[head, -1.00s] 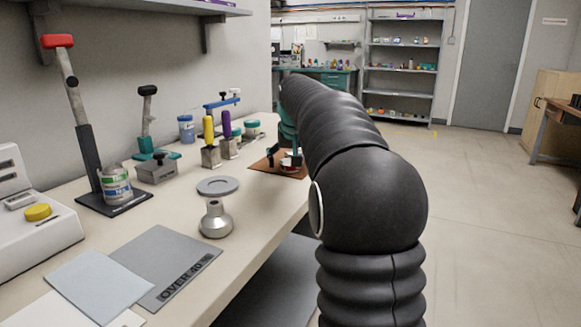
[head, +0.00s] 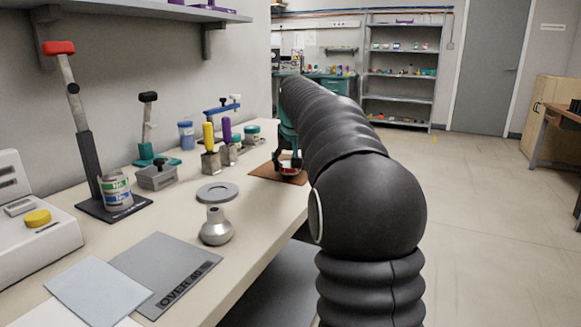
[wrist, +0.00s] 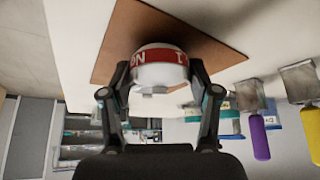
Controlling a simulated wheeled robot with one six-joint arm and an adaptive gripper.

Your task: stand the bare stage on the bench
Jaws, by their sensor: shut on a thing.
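My gripper (wrist: 160,93) is shut on a white round piece with a red lettered band (wrist: 158,62), which I take for the stage. The fingers sit on either side of it. In the wrist view, which is upside down, it is over a brown mat (wrist: 122,42) on the bench (wrist: 68,28). In the head view the red-banded piece (head: 289,171) shows small beneath my gripper at the mat. I cannot tell whether it touches the mat. My arm hides part of that area.
A grey ring (head: 217,192) and a metal funnel-shaped piece (head: 216,229) stand nearer on the bench. Metal blocks with yellow (head: 209,138) and purple (head: 226,131) handles stand left of the mat. A grey "OVER 40" mat (head: 165,265) lies in front.

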